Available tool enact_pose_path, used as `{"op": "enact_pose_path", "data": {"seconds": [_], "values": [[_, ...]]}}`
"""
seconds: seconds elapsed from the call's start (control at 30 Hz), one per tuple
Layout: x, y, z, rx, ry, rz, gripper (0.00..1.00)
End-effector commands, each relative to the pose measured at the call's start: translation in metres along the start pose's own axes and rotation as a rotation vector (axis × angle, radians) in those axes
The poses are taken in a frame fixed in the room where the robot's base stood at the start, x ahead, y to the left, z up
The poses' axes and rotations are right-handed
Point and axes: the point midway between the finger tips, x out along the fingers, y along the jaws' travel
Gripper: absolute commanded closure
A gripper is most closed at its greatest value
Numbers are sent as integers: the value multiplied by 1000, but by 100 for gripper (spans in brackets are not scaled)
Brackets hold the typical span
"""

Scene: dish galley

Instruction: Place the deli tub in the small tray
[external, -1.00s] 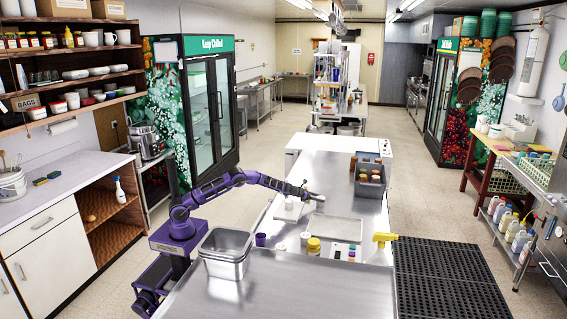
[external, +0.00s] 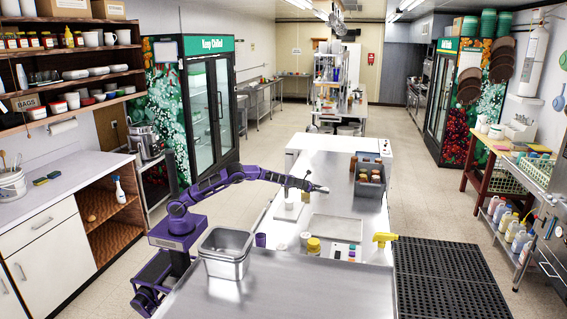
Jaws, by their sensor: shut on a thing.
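My gripper (external: 320,189) is above the far part of the steel counter, its fingers pointing right, beyond the flat tray. It is shut on a small pale thing, mostly hidden at this size; I cannot tell for sure that it is the deli tub. The small tray (external: 336,229) is a shallow grey rectangle lying flat on the counter, nearer the camera than my gripper, and looks empty. A small whitish tub (external: 305,238) stands just off the tray's near left corner, beside a yellow-lidded jar (external: 314,246).
A deep steel pan (external: 227,254) stands at the front left. A grey caddy with bottles (external: 370,186) is right of my gripper. A white stand (external: 289,210) is below my arm. A purple cup (external: 260,240) and yellow spray bottle (external: 384,240) flank the tray.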

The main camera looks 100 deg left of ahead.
Motion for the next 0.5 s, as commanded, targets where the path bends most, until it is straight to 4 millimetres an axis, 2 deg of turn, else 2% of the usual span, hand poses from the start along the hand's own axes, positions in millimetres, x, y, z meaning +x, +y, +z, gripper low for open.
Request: {"op": "enact_pose_path", "data": {"seconds": [0.2,0.5], "values": [[-2,-16,-2,-2,-1,25,87],[-4,-25,-4,-14,-1,47,87]]}}
